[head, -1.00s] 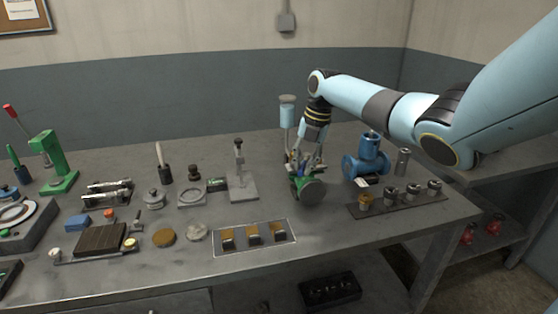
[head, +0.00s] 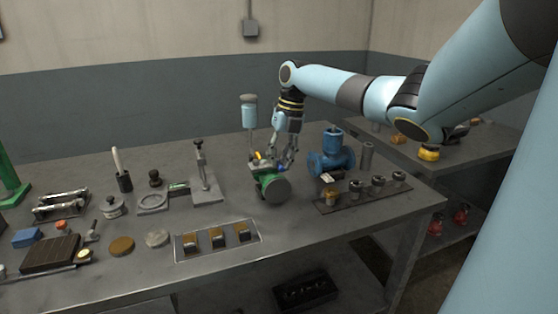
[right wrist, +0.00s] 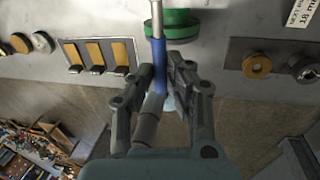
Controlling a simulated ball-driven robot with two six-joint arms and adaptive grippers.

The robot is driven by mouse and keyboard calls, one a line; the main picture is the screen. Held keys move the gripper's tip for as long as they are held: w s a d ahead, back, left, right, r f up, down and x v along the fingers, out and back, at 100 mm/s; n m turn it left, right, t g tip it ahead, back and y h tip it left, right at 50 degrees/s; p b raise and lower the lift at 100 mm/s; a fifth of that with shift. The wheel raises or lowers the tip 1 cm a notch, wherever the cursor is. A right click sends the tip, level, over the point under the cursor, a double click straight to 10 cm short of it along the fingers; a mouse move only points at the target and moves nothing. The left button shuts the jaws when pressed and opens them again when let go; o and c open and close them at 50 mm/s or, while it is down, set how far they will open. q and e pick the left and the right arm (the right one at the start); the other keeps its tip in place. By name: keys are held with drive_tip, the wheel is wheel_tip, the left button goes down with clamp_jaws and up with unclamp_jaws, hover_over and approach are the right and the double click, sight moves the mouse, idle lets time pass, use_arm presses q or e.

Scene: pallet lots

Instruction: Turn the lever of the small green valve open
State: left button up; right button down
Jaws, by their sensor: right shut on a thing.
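The small green valve (head: 271,188) stands on the bench, its round green end facing forward. In the right wrist view its green body (right wrist: 178,24) is at the top, and its lever, a metal bar with a blue sleeve (right wrist: 159,52), runs from it between my fingers. My right gripper (head: 281,163) is at the upper right of the valve in the head view. It also shows in the right wrist view (right wrist: 160,76), with its fingers shut on the blue sleeve. The fingers hide part of the lever. My left gripper is not in view.
A larger blue valve (head: 331,160) stands close on the right, behind a dark strip with several metal knobs (head: 378,183). A light-blue cylinder on a post (head: 249,112) is just behind. A switch plate (head: 216,240) lies in front; several tools stand left.

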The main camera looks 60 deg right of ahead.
drive_tip(key=c, duration=1.3)
unclamp_jaws()
drive_tip(key=r, duration=0.4)
drive_tip(key=s+d+r, duration=0.1)
drive_tip(key=r, duration=0.3)
drive_tip(key=d+r, duration=0.1)
drive_tip(key=r, duration=0.2)
drive_tip(key=shift+s+r, duration=0.15)
drive_tip(key=shift+r, duration=0.25)
